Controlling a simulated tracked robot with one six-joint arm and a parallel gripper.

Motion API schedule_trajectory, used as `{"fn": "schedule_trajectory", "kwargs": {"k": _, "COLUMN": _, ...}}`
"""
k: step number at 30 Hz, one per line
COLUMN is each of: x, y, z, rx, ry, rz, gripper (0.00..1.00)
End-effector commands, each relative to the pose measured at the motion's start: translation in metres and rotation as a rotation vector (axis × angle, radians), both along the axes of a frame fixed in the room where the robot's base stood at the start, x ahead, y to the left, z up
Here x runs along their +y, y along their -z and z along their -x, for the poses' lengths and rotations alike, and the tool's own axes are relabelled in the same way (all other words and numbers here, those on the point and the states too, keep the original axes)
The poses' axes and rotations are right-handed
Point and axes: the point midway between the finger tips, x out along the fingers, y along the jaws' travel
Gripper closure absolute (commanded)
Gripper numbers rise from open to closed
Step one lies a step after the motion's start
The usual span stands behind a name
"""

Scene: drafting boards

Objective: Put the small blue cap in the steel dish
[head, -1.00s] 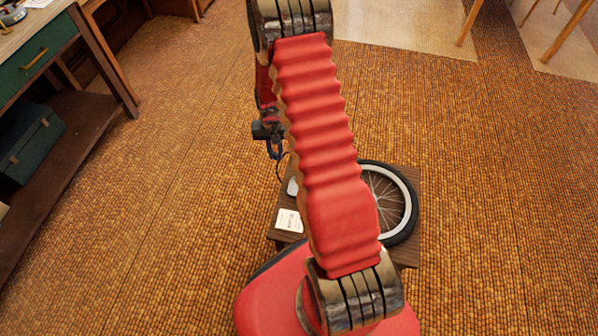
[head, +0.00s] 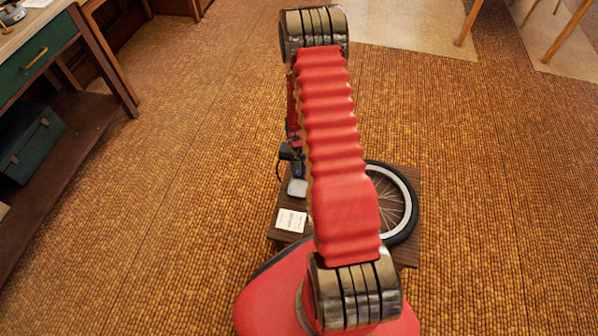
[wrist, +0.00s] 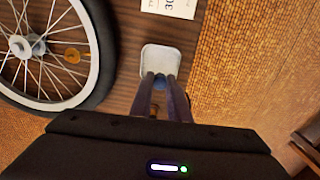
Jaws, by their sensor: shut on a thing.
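My gripper (wrist: 160,86) is shut on the small blue cap (wrist: 160,78), which shows as a dark blue bit between the fingertips in the wrist view. The steel dish (wrist: 161,60), a pale, shallow square with rounded corners, lies just beyond the fingertips there, and the cap overlaps its near edge in the picture. The height of the cap above the dish is hard to tell. In the head view my gripper (head: 297,172) is small and dark, just behind the dish (head: 297,188).
The dish rests on a low dark wooden table (head: 283,237). A spoked wheel with a black tyre (head: 411,195) lies on its right side, partly behind my arm. A white printed card (head: 291,220) lies near the dish. A workbench (head: 45,35) stands at far left.

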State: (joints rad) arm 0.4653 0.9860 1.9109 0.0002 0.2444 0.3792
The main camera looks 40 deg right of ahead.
Motion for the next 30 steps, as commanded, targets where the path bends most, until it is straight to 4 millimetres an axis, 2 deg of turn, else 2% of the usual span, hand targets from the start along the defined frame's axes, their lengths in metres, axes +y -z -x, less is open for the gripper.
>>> {"fn": "schedule_trajectory", "kwargs": {"k": 30, "x": 0.001, "y": 0.069, "z": 0.000, "rx": 0.001, "ry": -0.002, "rz": -0.001, "gripper": 1.00}}
